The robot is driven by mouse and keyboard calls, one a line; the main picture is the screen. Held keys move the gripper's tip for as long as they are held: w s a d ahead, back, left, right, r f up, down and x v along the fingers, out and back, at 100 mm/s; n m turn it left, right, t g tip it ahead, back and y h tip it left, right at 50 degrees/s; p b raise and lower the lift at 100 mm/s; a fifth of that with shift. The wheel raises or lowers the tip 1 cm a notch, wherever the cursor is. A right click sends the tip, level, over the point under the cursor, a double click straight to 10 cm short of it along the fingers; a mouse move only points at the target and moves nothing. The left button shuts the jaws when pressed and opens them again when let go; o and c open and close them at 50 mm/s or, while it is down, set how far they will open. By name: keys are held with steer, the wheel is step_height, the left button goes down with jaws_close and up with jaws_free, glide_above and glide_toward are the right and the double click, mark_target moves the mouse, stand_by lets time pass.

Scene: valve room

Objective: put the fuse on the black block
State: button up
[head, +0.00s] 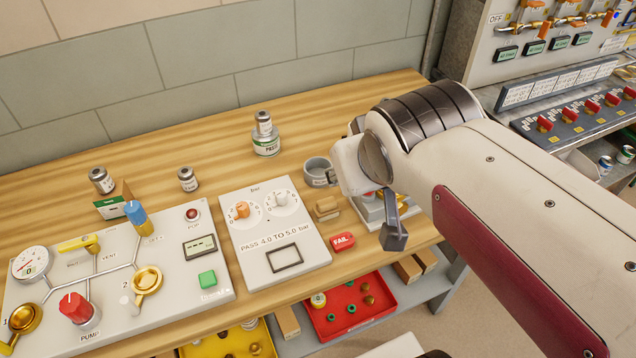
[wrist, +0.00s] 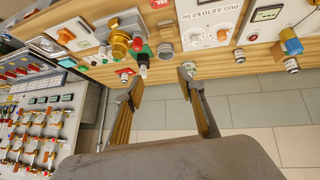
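I cannot surely pick out a fuse or a plain black block on the bench in either view. My gripper (head: 372,182) hangs over the right part of the wooden bench (head: 215,140), beside a grey round cup (head: 318,172). In the wrist view my gripper (wrist: 160,82) is open, with its two fingers well apart and nothing held between them. A small device with red on it (head: 372,197) stands under my gripper in the head view and is mostly hidden by it. In the wrist view a dark upright piece with a red top (wrist: 141,58) shows just beyond the fingers.
A small can on a PASS jar (head: 266,143) stands at the back. Two more cans (head: 102,180) (head: 188,179) stand left. A gauge panel (head: 275,235), a pump panel (head: 120,275) and a red FAIL tag (head: 343,242) fill the front. A red tray (head: 350,308) lies below.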

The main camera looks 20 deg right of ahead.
steer(key=s+a+f+g+y, duration=0.1)
steer(key=s+a+f+y, duration=0.1)
steer(key=s+a+f, duration=0.2)
steer(key=s+a, duration=0.2)
steer(key=s, duration=0.2)
steer(key=shift+f+n+g, duration=0.15)
steer(key=shift+n+g, duration=0.25)
steer(key=shift+s, duration=0.1)
stand_by(0.5)
